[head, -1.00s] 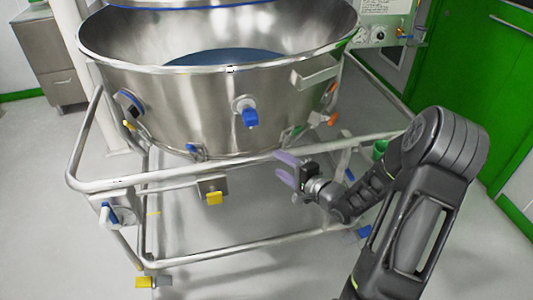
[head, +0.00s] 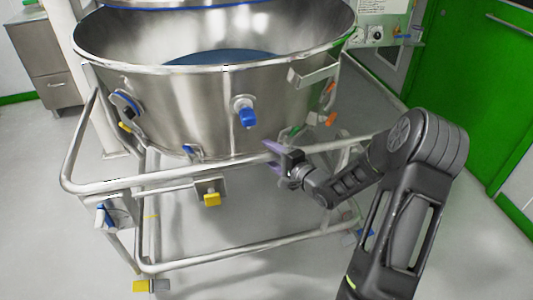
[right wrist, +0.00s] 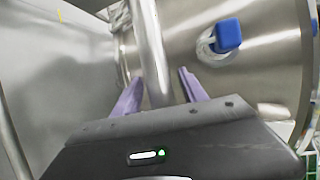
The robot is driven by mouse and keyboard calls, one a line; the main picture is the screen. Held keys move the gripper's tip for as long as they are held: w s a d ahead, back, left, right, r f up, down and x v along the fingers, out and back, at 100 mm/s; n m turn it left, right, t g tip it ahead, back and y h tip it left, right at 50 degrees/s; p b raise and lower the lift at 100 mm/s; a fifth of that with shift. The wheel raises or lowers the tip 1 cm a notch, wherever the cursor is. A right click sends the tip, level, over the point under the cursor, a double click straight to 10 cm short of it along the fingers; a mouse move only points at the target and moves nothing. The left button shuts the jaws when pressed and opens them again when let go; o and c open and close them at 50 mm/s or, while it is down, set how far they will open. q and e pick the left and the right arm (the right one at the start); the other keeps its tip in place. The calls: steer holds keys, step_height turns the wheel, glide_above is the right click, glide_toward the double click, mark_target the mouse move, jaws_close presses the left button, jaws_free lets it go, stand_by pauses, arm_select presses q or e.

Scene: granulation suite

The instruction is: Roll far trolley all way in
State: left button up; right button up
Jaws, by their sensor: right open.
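A steel trolley frame (head: 180,266) carries a large round steel bowl (head: 190,108) with dark blue material inside. It is the only trolley in view. Its tubular front rail (head: 135,184) runs across the picture below the bowl. My right gripper (head: 272,156) is at this rail, right of its middle. In the right wrist view the purple fingers (right wrist: 159,84) are open, with the rail (right wrist: 150,45) passing between them. I cannot tell whether they touch it. My left gripper is out of view.
A blue knob (head: 247,116) sticks out of the bowl above the gripper. Yellow caster pedals (head: 140,286) show at the lower left. A green door (head: 475,90) and a control panel (head: 380,25) stand at the right and back. The floor at left is clear.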

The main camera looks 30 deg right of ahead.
steer(key=shift+w+a+f, duration=0.1)
steer(key=shift+w+f, duration=0.1)
steer(key=shift+w, duration=0.8)
steer(key=shift+c, duration=0.3)
jaws_close()
stand_by(0.4)
